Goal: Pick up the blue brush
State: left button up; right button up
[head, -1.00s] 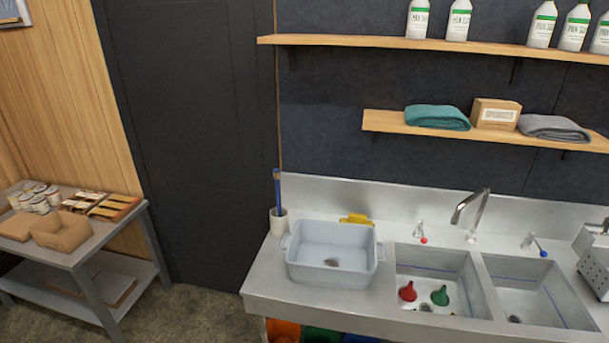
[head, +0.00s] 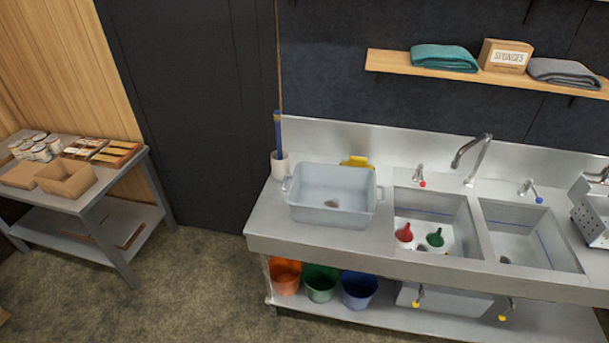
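A blue brush (head: 278,131) stands upright in a small white cup (head: 280,167) at the left end of the steel sink counter (head: 266,226). Only its blue upper part shows; its lower end is hidden inside the cup. The cup is just left of a grey-blue basin (head: 333,215). Neither of my grippers is in the head view.
A yellow item (head: 357,162) lies behind the basin. Buckets stand on the shelf below. A side table (head: 120,178) is at left; the floor between is clear.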

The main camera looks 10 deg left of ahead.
aim_at(277, 114)
jog(key=z, duration=0.55)
jog(key=i, duration=0.95)
jog(key=u, duration=0.2)
